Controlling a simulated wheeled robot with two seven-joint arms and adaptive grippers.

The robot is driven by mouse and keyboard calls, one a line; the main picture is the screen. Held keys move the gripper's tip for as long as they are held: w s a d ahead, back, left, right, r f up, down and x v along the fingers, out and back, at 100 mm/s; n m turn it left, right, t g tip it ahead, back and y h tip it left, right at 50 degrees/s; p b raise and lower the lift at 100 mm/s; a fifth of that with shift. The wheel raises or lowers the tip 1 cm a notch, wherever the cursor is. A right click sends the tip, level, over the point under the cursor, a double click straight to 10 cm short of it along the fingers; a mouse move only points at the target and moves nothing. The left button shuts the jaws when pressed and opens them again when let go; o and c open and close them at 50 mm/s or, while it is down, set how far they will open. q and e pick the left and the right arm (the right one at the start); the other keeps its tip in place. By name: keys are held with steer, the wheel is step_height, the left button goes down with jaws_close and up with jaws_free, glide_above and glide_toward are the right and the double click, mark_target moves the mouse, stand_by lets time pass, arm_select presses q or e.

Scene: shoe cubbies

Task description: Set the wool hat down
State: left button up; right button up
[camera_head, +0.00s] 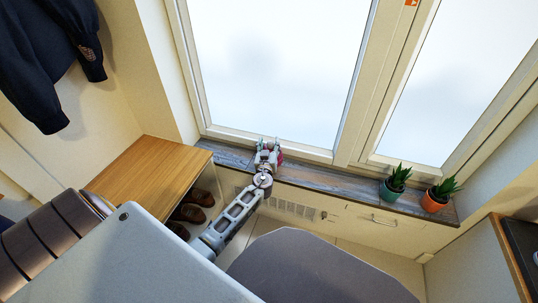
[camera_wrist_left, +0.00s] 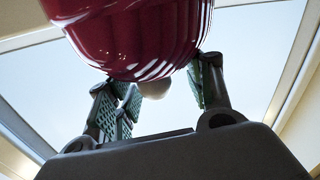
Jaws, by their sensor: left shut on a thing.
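The wool hat (camera_wrist_left: 140,35) is dark red and ribbed, with a small pale round bit (camera_wrist_left: 154,89) showing at its edge in the left wrist view. My left gripper (camera_wrist_left: 160,92) is shut on it, one side of fingers at each side. In the head view my left gripper (camera_head: 268,145) is at the window end of the sill, near the wooden bench, and only a little red of the hat (camera_head: 280,157) shows beside it. I cannot tell whether the hat touches the sill. My right gripper is out of view.
The grey-brown window sill (camera_head: 330,182) is bare in its middle. Potted plants in a teal pot (camera_head: 391,191) and an orange pot (camera_head: 433,203) stand at its right end. A wooden bench (camera_head: 150,180) with brown shoes (camera_head: 202,197) underneath is at left. A dark jacket (camera_head: 45,60) hangs above.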

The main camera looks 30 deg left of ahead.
arm_select(q)
steer(key=shift+f, duration=0.15)
steer(key=shift+f+b, duration=0.85)
steer(key=shift+f, duration=1)
steer(key=o, duration=1.6)
steer(key=shift+o, duration=0.2)
steer(key=p+v, duration=0.1)
steer(key=v, duration=1.1)
